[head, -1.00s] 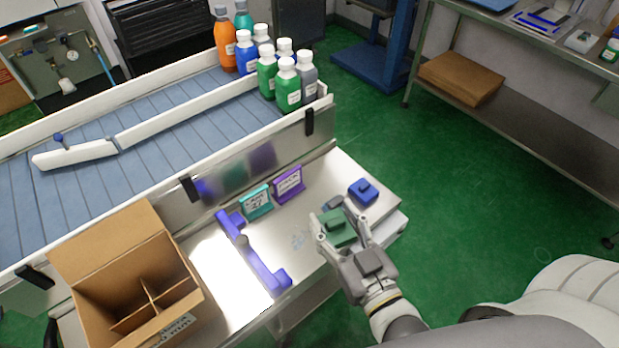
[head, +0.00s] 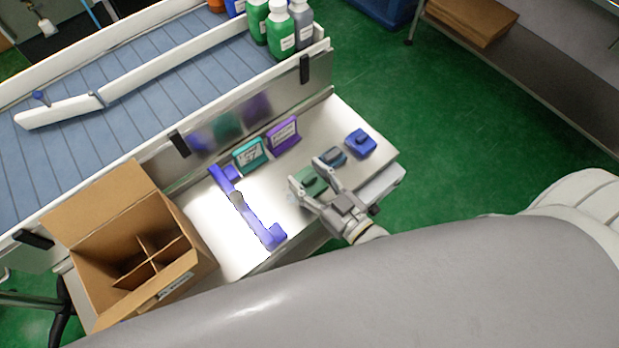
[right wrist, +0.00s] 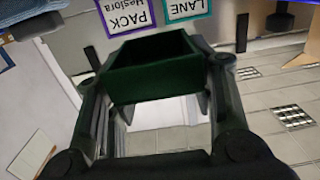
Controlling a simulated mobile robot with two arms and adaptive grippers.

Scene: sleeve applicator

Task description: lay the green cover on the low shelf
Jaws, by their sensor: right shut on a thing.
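The green cover (head: 311,182) is between the fingers of my right gripper (head: 308,178), over the right part of the metal bench (head: 335,122). In the right wrist view the green cover (right wrist: 153,68) shows as an open-looking box shape between the two dark fingers (right wrist: 155,105). My right gripper is shut on it. I cannot tell whether its underside touches the bench. The low shelf (head: 560,85) of the rack is at the upper right, well apart from the gripper. My left gripper is not in view.
A grey-blue cover (head: 333,157) and a blue cover (head: 360,143) sit by the gripper. Teal (head: 250,153) and purple (head: 282,134) signs stand behind. A purple bar (head: 255,222) and open carton (head: 105,205) are left. Cardboard (head: 475,18) lies on the shelf; green floor separates shelf and bench.

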